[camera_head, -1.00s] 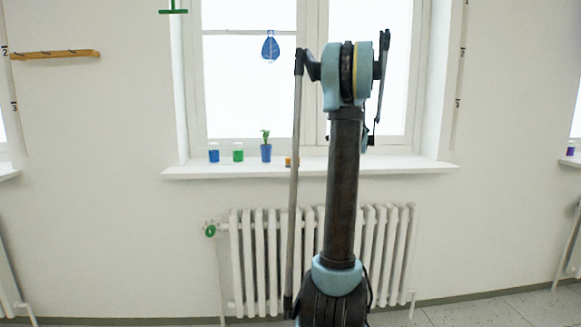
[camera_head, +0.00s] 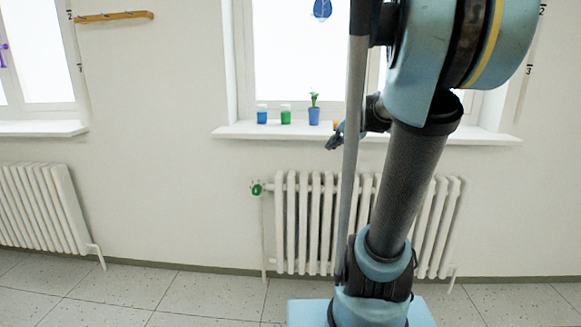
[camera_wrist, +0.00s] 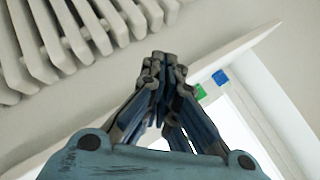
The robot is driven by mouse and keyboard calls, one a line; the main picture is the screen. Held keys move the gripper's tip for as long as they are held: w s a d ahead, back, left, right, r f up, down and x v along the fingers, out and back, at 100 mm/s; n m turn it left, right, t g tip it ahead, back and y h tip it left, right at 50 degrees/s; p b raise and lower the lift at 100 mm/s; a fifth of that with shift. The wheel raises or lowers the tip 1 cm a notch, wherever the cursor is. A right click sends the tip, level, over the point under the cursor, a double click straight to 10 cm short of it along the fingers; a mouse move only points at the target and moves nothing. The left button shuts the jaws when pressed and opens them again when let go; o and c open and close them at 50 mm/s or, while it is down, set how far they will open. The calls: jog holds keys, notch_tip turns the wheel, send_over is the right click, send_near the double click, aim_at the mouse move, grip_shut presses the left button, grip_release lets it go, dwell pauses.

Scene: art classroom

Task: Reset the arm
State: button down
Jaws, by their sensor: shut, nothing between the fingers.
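My gripper (camera_wrist: 163,62) shows in the wrist view with its fingertips together and nothing between them. In the head view my gripper (camera_head: 336,137) shows small and partly hidden beside my arm, in front of the window sill. My arm is folded, with its large blue joint at the top right of the head view and its column rising from the bottom centre-right.
The white window sill (camera_head: 230,131) bears a blue jar (camera_head: 262,115), a green jar (camera_head: 286,116) and a plant in a blue pot (camera_head: 314,115). A white radiator (camera_head: 291,225) stands below. Another radiator (camera_head: 38,205) is at the left. The floor (camera_head: 150,290) at the left is clear.

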jog(key=s+d+f+n+g+h, duration=0.1)
jog(key=s+f+n+g+h, duration=0.1)
jog(key=s+f, duration=0.8)
jog(key=s+d+f+n+g+h, duration=0.2)
jog(key=s+f, duration=0.8)
jog(key=s, duration=0.9)
jog(key=n+g+h, duration=0.1)
jog(key=g, duration=0.1)
jog(key=shift+s+d+f+g+h, duration=0.15)
jog(key=shift+s+d+g+h, duration=0.05)
jog(key=shift+d+g+h, duration=0.1)
jog(key=shift+w+f, duration=0.2)
jog(key=shift+w, duration=0.3)
jog(key=c, duration=2.4)
grip_release()
